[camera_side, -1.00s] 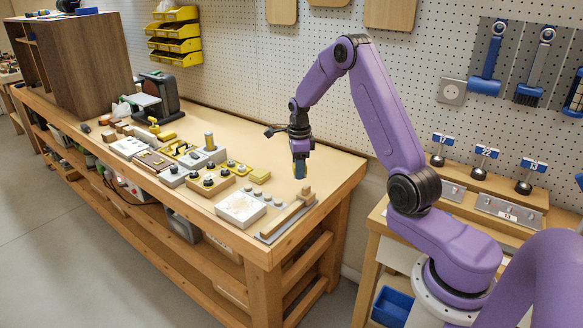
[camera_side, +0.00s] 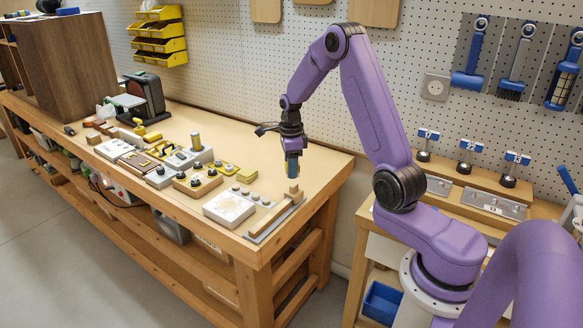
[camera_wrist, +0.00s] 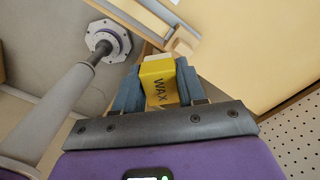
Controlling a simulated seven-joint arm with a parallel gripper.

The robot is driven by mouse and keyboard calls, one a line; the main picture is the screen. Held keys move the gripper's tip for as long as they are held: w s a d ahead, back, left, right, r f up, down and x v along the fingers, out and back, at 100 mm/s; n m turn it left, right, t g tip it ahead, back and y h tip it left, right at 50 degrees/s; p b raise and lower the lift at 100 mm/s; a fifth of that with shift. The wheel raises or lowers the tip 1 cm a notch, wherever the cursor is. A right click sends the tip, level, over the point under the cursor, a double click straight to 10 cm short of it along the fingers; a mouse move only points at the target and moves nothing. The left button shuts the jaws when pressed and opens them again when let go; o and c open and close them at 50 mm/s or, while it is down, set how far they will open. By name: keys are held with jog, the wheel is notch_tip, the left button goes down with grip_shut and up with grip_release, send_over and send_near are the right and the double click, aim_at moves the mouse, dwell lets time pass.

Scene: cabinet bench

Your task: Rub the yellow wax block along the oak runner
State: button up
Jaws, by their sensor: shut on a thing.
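My gripper (camera_side: 292,170) is shut on the yellow wax block (camera_wrist: 158,85), whose "WAX" lettering shows between the blue-grey jaws in the wrist view. My gripper is above that far end; the block looks apart from the wood. Part of a wooden piece (camera_wrist: 182,42) shows beyond the block in the wrist view.
A white board with knobs (camera_side: 229,208) lies left of the runner. Several fixtures with knobs and yellow handles, such as a wooden knob block (camera_side: 198,182), line the bench front. The bench top (camera_side: 240,140) behind them is clear. A pegboard wall (camera_side: 230,60) stands behind.

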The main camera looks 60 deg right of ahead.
aim_at(277, 209)
jog(key=w+a+f, duration=0.2)
jog(key=a, duration=1.6)
jog(key=shift+s+a+f, duration=0.1)
jog(key=shift+f, duration=3)
notch_tip(277, 209, down, 2)
jog(key=shift+d+f, duration=0.1)
jog(key=shift+d, duration=0.7)
jog(key=shift+c, duration=0.4)
jog(key=shift+d, duration=5.7)
jog(key=shift+a, duration=6.65)
notch_tip(277, 209, up, 8)
jog(key=shift+d, duration=0.15)
